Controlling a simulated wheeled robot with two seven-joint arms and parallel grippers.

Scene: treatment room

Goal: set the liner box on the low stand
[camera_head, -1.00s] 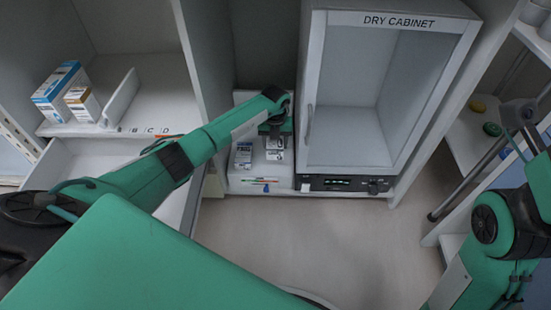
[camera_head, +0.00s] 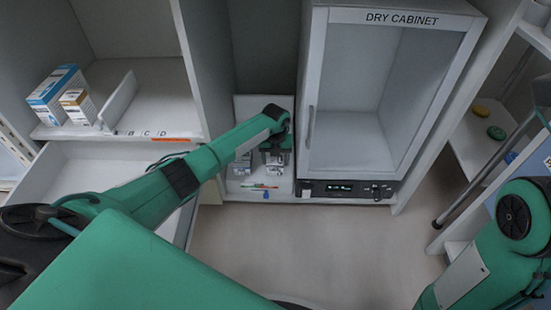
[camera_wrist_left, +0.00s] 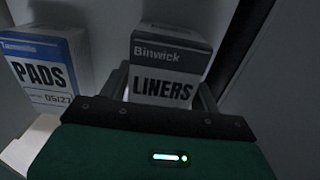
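The liner box (camera_wrist_left: 165,68), dark on top with a white front reading LINERS, is upright between the two fingers of my left gripper (camera_wrist_left: 163,92) in the left wrist view. The fingers lie close along its sides; I cannot tell whether they press on it. In the head view my left gripper (camera_head: 275,158) points down over the low white surface (camera_head: 240,190) left of the dry cabinet, and largely covers the liner box (camera_head: 279,168). I cannot tell whether this surface is the low stand. My right gripper is out of view.
A blue-and-white pads box (camera_wrist_left: 42,68) stands just left of the liner box. Pens (camera_head: 260,186) lie in front. The dry cabinet (camera_head: 392,92) rises close on the right, a grey partition (camera_head: 203,65) on the left. The floor (camera_head: 310,240) in front is clear.

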